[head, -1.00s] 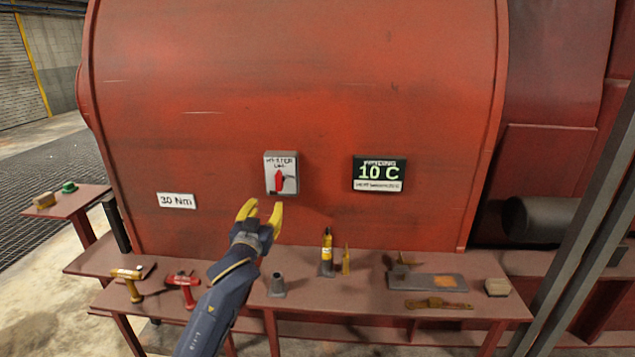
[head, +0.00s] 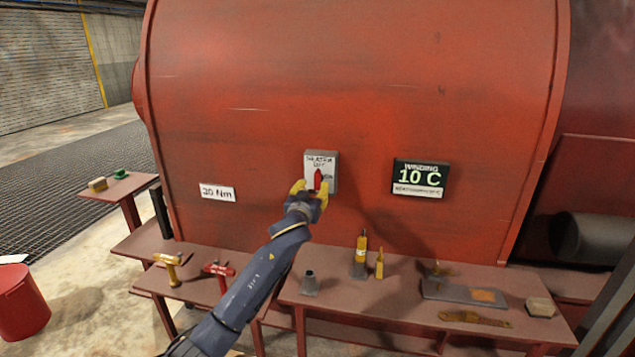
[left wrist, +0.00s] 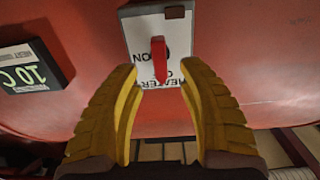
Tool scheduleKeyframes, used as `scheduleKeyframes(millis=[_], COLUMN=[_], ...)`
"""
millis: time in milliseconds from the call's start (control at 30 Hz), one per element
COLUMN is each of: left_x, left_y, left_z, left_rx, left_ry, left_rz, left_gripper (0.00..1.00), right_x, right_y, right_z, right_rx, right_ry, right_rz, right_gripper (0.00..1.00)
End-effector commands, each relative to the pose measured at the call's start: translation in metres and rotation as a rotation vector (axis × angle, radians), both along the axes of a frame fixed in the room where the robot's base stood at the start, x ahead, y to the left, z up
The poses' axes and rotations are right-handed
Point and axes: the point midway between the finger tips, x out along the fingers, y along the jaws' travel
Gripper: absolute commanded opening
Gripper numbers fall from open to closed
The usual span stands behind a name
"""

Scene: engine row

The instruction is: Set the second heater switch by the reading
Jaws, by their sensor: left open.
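The heater switch (head: 332,162) is a pale box with a red handle (head: 318,180) on the red machine casing. In the left wrist view the switch plate (left wrist: 138,38) shows lettering, with "ON" readable, and its red handle (left wrist: 159,60) stands out between my fingers. My left gripper (head: 310,190) is open, its yellow fingers on either side of the handle's lower end; I cannot tell whether they touch it. The display (head: 420,177) to the right reads "WINDING 10 C"; it also shows in the left wrist view (left wrist: 32,80). My right gripper is not in view.
A "30 Nm" label (head: 217,192) is on the casing at left. The bench below holds a yellow tool (head: 168,266), a red tool (head: 219,270), a yellow bottle (head: 361,250) and a grey plate (head: 450,291). A red bin (head: 20,305) stands at lower left.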

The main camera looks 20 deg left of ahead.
Motion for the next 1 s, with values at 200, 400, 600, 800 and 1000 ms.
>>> scheduleKeyframes(millis=[200, 400, 600, 800, 1000], left_x=[0.031, 0.049, 0.057, 0.059, 0.059], left_y=[0.002, 0.003, 0.003, 0.004, 0.004], left_z=[0.001, 0.0, 0.0, 0.0, 0.0], left_rx=[0.001, 0.0, 0.0, 0.0, -0.001], left_ry=[0.0, 0.001, 0.0, 0.0, 0.0], left_rz=[0.001, 0.0, 0.0, 0.0, 0.0], left_gripper=[0.4, 0.4, 0.4, 0.4, 0.41], right_x=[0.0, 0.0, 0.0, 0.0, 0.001], right_y=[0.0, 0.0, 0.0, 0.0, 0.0], right_z=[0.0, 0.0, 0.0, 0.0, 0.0], right_rx=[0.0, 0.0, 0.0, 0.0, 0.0], right_ry=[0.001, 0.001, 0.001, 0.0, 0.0], right_rz=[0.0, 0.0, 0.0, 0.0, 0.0], right_gripper=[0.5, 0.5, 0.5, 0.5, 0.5])
